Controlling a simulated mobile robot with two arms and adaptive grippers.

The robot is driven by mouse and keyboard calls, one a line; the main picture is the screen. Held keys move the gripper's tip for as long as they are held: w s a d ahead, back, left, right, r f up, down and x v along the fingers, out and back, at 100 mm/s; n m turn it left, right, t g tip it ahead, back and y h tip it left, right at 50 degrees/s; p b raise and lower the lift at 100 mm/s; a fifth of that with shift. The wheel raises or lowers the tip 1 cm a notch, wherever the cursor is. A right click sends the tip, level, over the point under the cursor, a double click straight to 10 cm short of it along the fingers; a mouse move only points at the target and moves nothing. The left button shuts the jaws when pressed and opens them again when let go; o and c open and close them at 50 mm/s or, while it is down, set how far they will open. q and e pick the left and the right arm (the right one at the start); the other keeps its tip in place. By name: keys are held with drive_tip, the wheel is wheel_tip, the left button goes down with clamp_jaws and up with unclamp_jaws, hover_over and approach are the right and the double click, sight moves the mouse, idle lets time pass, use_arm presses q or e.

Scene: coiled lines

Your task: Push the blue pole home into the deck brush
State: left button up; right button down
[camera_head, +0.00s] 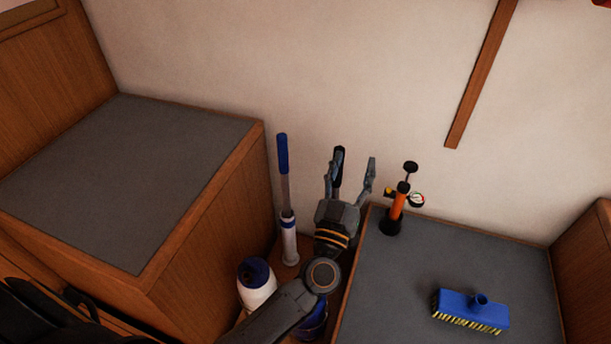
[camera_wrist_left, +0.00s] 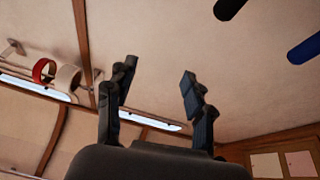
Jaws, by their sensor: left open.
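The deck brush (camera_head: 462,305) is a blue block with pale bristles and a round socket on top. It lies bristles down on the grey top at the lower right, its socket empty. A slim upright item with a blue upper part (camera_head: 282,154) and grey shaft stands in a white tube left of my gripper. A blue rod end (camera_wrist_left: 304,49) shows at the right of the wrist view. My left gripper (camera_head: 354,162) is open, fingers pointing up, near a dark rod end (camera_head: 339,153) partly hidden behind it; I cannot tell if they touch. My right gripper is out of view.
An orange pump with a gauge (camera_head: 399,205) stands on the right grey top (camera_head: 390,290), close to my gripper. A white bottle with a blue cap (camera_head: 257,284) stands beside my left arm. A tall wooden box with a grey top (camera_head: 130,180) fills the left.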

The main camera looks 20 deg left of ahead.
use_arm(q)
drive_tip(key=w+a+f+n+g+y, duration=0.1)
drive_tip(key=w+a+n+g+y, duration=0.15)
drive_tip(key=a+n+y, duration=0.45)
drive_tip(key=n+g+y, duration=0.1)
drive_tip(key=g+y, duration=0.4)
drive_tip(key=g, duration=0.3)
approach(284, 145)
drive_tip(key=x, duration=1.1)
drive_tip(key=shift+w+a, duration=0.15)
drive_tip(key=shift+a, duration=0.05)
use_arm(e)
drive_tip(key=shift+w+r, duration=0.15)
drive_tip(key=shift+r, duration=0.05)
